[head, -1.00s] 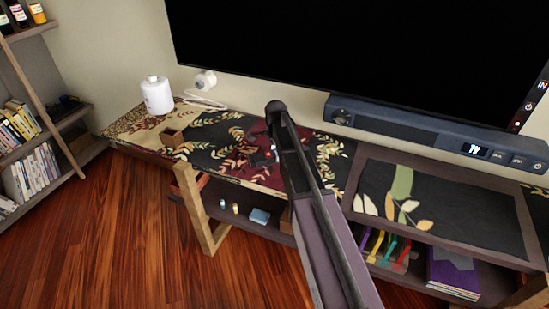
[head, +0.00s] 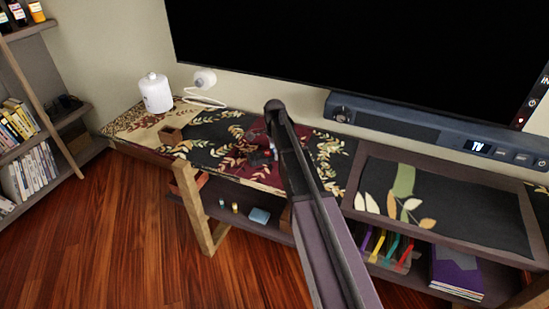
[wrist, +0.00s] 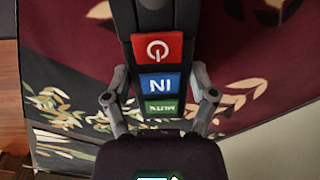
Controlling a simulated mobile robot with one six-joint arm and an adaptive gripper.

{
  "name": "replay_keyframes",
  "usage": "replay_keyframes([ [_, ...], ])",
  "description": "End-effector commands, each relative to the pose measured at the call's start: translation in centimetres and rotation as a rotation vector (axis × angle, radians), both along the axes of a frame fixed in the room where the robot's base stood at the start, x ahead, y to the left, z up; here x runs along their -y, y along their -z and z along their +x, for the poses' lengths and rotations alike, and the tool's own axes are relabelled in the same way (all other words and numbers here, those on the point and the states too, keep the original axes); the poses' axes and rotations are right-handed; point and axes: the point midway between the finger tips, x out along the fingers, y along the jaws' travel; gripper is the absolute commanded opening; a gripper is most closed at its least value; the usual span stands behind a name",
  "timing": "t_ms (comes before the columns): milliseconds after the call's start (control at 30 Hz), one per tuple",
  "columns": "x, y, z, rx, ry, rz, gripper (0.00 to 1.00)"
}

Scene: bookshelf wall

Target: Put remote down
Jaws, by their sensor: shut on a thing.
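The remote (wrist: 158,50) is a dark bar with red power, blue IN and green mute buttons, seen large in the wrist view. My gripper (wrist: 161,108) is shut on it, with one finger at each side near the green button. In the head view my gripper (head: 262,157) is small and partly hidden by my arm, over the patterned top of the low console (head: 215,150). The remote is hardly discernible there. I cannot tell whether its underside touches the cloth.
A soundbar (head: 400,125) and a large television (head: 370,50) are behind. A bookshelf (head: 30,160) is at left. Patterned surface left of my gripper is clear.

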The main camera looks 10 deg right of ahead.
Motion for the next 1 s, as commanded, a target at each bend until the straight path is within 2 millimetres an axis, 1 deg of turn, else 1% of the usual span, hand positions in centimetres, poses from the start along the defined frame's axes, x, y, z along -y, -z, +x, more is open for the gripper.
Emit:
replay_keyframes([
  [33, 0.00, 0.82, 0.00, 0.000, 0.000, 0.000, 0.18],
  [133, 0.00, 1.29, 0.00, 0.000, 0.000, 0.000, 0.18],
  [533, 0.00, 1.37, 0.00, 0.000, 0.000, 0.000, 0.18],
  [700, 0.00, 1.77, 0.00, 0.000, 0.000, 0.000, 0.18],
  [733, 0.00, 1.75, 0.00, 0.000, 0.000, 0.000, 0.76],
  [767, 0.00, 1.68, 0.00, 0.000, 0.000, 0.000, 0.85],
  [800, 0.00, 1.66, 0.00, 0.000, 0.000, 0.000, 0.97],
  [833, 0.00, 1.66, 0.00, 0.000, 0.000, 0.000, 1.00],
  [1000, 0.00, 1.66, 0.00, 0.000, 0.000, 0.000, 1.00],
])
